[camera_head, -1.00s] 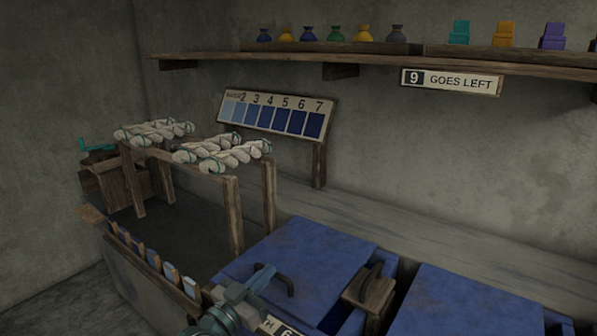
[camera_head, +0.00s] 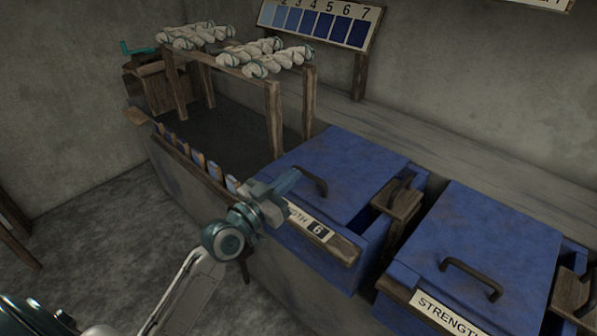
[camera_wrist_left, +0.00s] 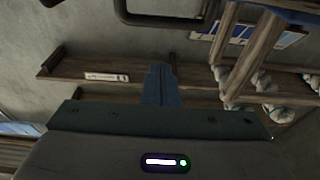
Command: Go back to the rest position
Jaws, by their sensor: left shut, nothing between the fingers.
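My left gripper (camera_head: 286,184) is shut and empty in the head view. It is in front of the near left corner of the blue lidded vat (camera_head: 335,172) labelled strength 6, close to the front edge of the bench. In the left wrist view the shut fingers (camera_wrist_left: 160,84) point up the picture toward the wall shelf. My left arm reaches in from the bottom left of the head view. My right gripper is not in view.
A second blue vat (camera_head: 490,243) with a dark handle stands to the right. A wooden rack (camera_head: 273,115) with white yarn skeins (camera_head: 265,58) is behind. A numbered shade board (camera_head: 318,22) stands at the back. Open floor (camera_head: 105,225) is at the left.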

